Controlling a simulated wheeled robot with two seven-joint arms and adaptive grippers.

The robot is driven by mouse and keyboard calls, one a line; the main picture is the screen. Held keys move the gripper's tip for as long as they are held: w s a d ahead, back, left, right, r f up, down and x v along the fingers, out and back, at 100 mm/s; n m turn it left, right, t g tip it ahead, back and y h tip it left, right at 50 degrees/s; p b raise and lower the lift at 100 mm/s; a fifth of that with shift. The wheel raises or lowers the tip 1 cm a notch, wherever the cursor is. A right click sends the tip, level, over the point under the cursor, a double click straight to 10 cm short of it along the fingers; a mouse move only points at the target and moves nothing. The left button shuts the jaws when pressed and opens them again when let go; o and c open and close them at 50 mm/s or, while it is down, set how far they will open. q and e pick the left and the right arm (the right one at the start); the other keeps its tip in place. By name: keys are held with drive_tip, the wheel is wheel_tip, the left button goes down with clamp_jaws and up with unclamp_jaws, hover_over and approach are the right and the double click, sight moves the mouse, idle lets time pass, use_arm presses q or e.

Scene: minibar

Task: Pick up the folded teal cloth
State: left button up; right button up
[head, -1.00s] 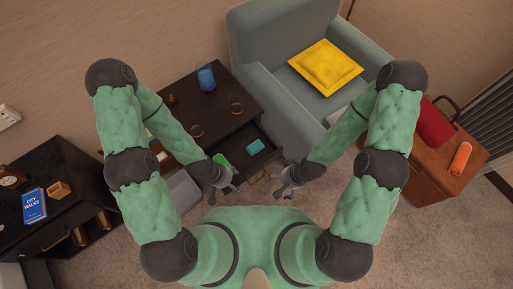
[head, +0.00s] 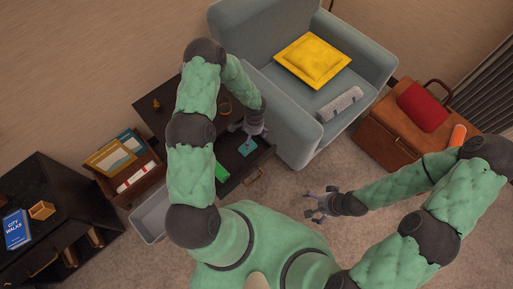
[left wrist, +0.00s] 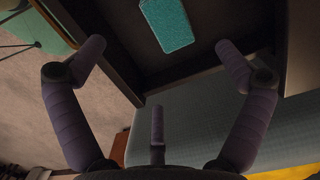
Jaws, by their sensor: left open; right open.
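The folded teal cloth (head: 247,147) lies in an open dark drawer (head: 236,168) of the dark cabinet. It also shows at the top of the left wrist view (left wrist: 167,24), flat on the drawer floor. My left gripper (head: 250,138) is over the drawer, close to the cloth. Its fingers (left wrist: 158,70) are spread and hold nothing, with the cloth beyond them. My right gripper (head: 312,205) is open and empty above the carpet, to the right of the drawer.
A green item (head: 221,172) is near the drawer's left part. A grey armchair (head: 290,135) with a yellow cushion (head: 313,60) stands close on the right. A grey bin (head: 150,215) stands to the left. Carpet is clear at the front right.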

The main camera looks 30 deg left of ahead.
use_arm(q)
drive_tip(key=b, duration=0.1)
hover_over(250, 148)
drive_tip(key=f, duration=0.4)
drive_tip(key=shift+w+d+f, duration=0.15)
drive_tip(key=shift+w+f, duration=0.15)
drive_tip(key=shift+f, duration=0.1)
drive_tip(key=f+b, duration=0.1)
drive_tip(key=f, duration=0.2)
drive_tip(key=f+b, duration=0.1)
drive_tip(key=f, duration=0.1)
drive_tip(key=shift+s+a+b, duration=0.25)
drive_tip(key=shift+a+b, duration=0.05)
drive_tip(key=c, duration=1.1)
